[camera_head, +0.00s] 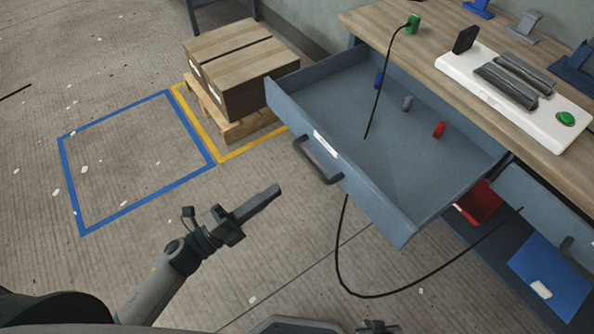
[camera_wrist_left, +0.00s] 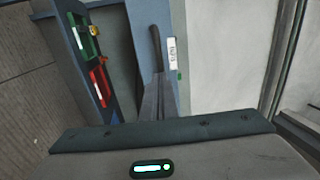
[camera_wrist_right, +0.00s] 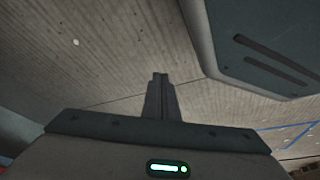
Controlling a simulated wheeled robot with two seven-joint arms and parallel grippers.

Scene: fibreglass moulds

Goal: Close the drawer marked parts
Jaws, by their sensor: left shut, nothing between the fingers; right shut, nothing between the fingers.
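The blue-grey drawer (camera_head: 372,178) stands pulled far out of the workbench in the head view, with a dark bar handle (camera_head: 317,162) and a white label (camera_head: 326,144) on its front. The label's writing is too small to read. My left gripper (camera_head: 277,190) is shut and empty, in front of the drawer front and apart from the handle. In the left wrist view its fingers (camera_wrist_left: 160,85) point towards the handle (camera_wrist_left: 156,47) and the label (camera_wrist_left: 172,53). My right gripper (camera_wrist_right: 160,80) is shut and empty over bare floor.
A black cable (camera_head: 383,85) from a green plug (camera_head: 413,24) hangs into the drawer and loops below it. A second drawer (camera_head: 545,207) is at the right. A box (camera_head: 240,75) on a pallet stands behind left. Floor in front is clear.

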